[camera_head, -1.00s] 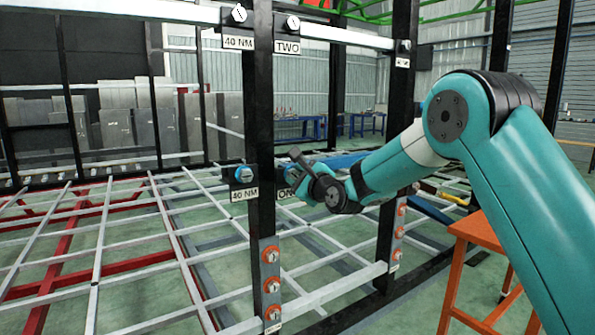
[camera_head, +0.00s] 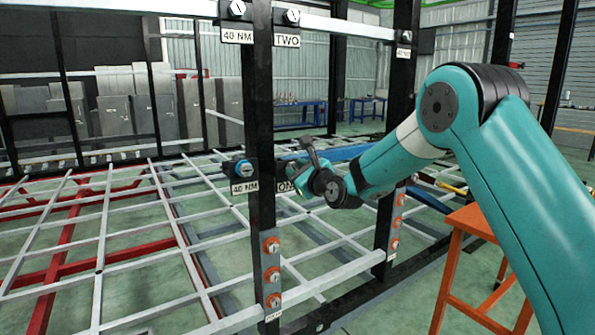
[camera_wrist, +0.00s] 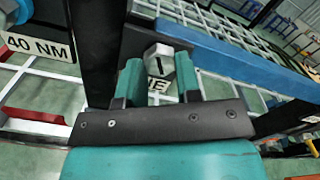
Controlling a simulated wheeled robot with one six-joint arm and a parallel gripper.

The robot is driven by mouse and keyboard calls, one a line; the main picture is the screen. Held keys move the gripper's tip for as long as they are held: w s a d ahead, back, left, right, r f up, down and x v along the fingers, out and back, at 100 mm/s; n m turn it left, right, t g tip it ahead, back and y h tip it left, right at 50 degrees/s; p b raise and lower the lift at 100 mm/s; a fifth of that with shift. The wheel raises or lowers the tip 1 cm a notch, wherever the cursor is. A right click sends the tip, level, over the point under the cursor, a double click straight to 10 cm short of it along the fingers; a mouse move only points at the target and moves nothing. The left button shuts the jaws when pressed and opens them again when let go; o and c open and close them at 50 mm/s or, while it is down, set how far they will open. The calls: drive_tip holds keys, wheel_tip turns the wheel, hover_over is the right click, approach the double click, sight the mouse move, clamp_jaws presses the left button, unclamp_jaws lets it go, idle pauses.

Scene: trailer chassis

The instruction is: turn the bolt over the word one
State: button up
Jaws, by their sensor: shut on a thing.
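The bolt over the word ONE is a grey hex head (camera_wrist: 158,62) in the wrist view, with a dark line on its face. It sits on a dark bracket, and the label ONE (camera_wrist: 158,86) is partly covered below it. My gripper (camera_wrist: 159,73) has its two teal fingers on either side of the bolt head, shut on it. In the head view my gripper (camera_head: 296,174) reaches the bracket on the black post; its body hides the bolt there. The label ONE (camera_head: 286,186) is partly hidden too.
A blue bolt (camera_head: 244,168) with a 40 NM label (camera_head: 244,187) sits just left on the same black post (camera_head: 262,215). The bolt over TWO (camera_head: 291,16) is higher up. Orange bolts (camera_head: 271,245) line the post below.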

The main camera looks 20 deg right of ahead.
drive_tip(key=shift+d+f, duration=0.1)
drive_tip(key=shift+f, duration=0.2)
drive_tip(key=o, duration=0.9)
drive_tip(key=shift+r, duration=0.2)
drive_tip(key=b+v, duration=0.4)
drive_tip(key=v, duration=1.3)
drive_tip(key=shift+s, duration=0.25)
drive_tip(key=shift+r, duration=0.1)
